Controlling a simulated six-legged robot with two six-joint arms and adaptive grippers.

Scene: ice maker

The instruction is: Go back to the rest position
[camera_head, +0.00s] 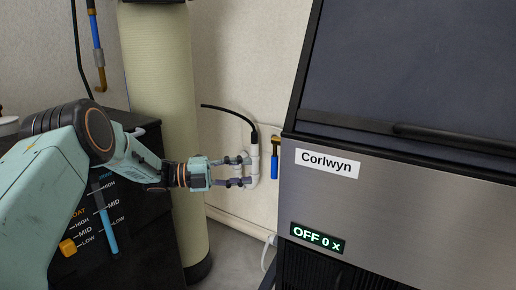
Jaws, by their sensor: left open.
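The fingers point right, toward the pipe, with one finger above the other. I cannot tell whether they touch the pipe. The ice maker (400,200) stands at the right, labelled Corlwyn, and its green display (317,238) reads "OFF 0 x". My right gripper is not in view.
A blue-handled valve (275,160) sits on the wall right of the pipe. A tall cream cylinder (160,75) stands behind my arm. A black panel with sliders (105,215) is at the left.

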